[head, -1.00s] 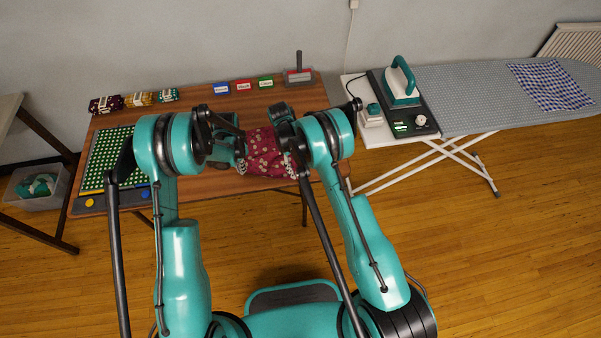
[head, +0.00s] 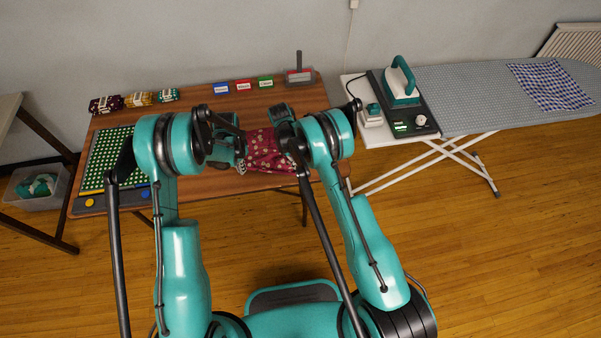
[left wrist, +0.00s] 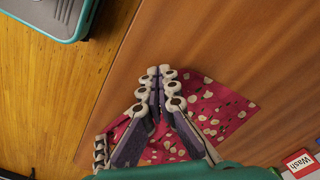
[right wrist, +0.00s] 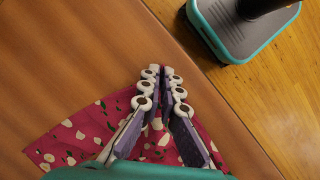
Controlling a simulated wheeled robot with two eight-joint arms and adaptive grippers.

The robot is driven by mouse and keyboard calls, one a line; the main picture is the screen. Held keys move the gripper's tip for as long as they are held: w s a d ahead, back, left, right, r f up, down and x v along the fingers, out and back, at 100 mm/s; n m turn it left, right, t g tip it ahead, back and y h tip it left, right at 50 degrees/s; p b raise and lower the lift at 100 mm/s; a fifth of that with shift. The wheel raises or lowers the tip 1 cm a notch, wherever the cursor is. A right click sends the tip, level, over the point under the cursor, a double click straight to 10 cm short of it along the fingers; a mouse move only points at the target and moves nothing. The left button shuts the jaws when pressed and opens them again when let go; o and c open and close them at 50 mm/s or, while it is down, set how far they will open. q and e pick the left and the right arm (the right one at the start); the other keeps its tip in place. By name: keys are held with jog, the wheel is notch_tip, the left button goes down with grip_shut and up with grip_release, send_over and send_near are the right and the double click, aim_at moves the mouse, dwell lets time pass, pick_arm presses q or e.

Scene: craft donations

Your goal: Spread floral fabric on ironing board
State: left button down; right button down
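The floral fabric (head: 266,150), dark red with pale flowers, is between my two grippers over the front of the wooden table. My left gripper (left wrist: 160,72) has its fingertips together at an edge of the fabric, and cloth (left wrist: 215,110) shows on both sides of its fingers. My right gripper (right wrist: 161,72) is also closed, with the cloth (right wrist: 85,130) rising to a peak near its tips. Both look shut on the fabric; the pinch itself is partly hidden. The grey ironing board (head: 470,90) stands at the right, apart from the fabric.
A blue checked cloth (head: 550,85) lies on the board's right part. A teal iron (head: 402,80) stands on its dark base at the board's left end. Folded fabrics (head: 135,99), coloured labels (head: 243,85) and a green dotted panel (head: 105,158) are on the wooden table (head: 195,96).

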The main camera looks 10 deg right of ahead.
dwell(0.9)
jog(key=shift+r, duration=2.5)
